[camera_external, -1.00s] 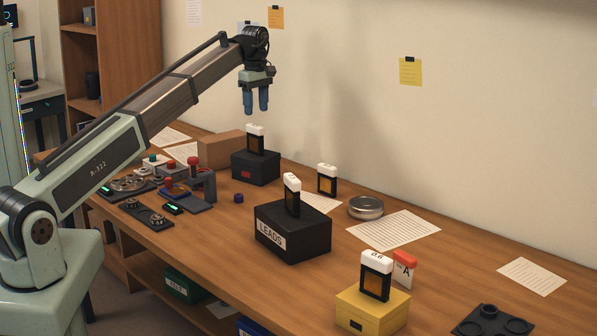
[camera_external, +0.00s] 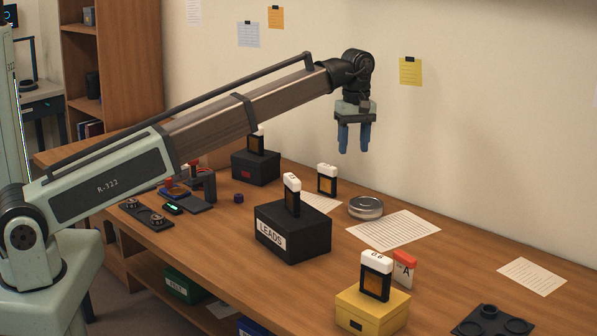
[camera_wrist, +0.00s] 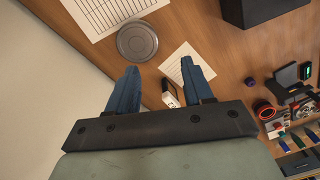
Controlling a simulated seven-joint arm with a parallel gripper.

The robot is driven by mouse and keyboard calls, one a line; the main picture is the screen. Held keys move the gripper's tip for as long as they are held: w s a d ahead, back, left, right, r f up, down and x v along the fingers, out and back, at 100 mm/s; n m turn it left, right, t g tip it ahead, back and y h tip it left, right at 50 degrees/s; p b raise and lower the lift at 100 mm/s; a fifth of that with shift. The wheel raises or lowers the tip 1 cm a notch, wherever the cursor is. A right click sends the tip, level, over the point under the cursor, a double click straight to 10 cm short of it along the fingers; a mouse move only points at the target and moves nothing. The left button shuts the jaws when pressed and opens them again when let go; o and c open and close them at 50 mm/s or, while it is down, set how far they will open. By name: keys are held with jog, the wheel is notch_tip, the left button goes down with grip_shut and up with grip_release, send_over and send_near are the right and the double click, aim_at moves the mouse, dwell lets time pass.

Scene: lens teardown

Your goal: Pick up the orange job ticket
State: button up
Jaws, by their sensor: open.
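An orange note (camera_external: 276,17) hangs from a dark clip on the wall, upper left of my arm. A small upright card with an orange-red top and the letter A (camera_external: 404,268) stands behind the yellow box. I cannot tell which of the two is the job ticket; neither is clear in the wrist view. My gripper (camera_external: 354,151) is open and empty, pointing down well above the back of the bench. In the wrist view, its blue fingers (camera_wrist: 160,68) are spread, with a white-topped block (camera_wrist: 169,96) on the bench far below between them.
A round tin (camera_external: 366,208) and a printed sheet (camera_external: 395,230) lie at the back. The black LEADS box (camera_external: 292,233), the rear black box (camera_external: 256,167) and the yellow box (camera_external: 372,312) each carry an upright white-topped block. Bare bench lies between the LEADS and yellow boxes.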

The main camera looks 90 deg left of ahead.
jog(key=w+d+f+m, duration=0.1)
jog(key=w+d, duration=0.2)
jog(key=d, duration=0.5)
jog(key=w+d+f+m, duration=0.15)
jog(key=w+d, duration=0.25)
jog(key=d, duration=0.5)
jog(key=m, duration=0.1)
send_over(405, 256)
jog(key=f, duration=0.1)
jog(key=shift+s+d+f+n, duration=0.1)
jog(key=shift+s+f+n, duration=0.05)
jog(key=shift+f+n, duration=0.25)
jog(key=shift+s+f+n, duration=0.1)
jog(key=shift+f+n, duration=0.05)
jog(key=shift+n, duration=0.8)
jog(key=n, duration=0.3)
jog(key=shift+w, duration=0.2)
jog(key=shift+f+n, duration=0.15)
jog(key=shift+n, duration=0.25)
notch_tip(405, 256, down, 8)
jog(key=shift+f, duration=0.1)
jog(key=shift+w+a+f, duration=0.1)
jog(key=shift+a+f, duration=0.1)
jog(key=shift+f, duration=1.15)
jog(key=shift+a+f, duration=0.15)
jog(key=shift+f, duration=1.2)
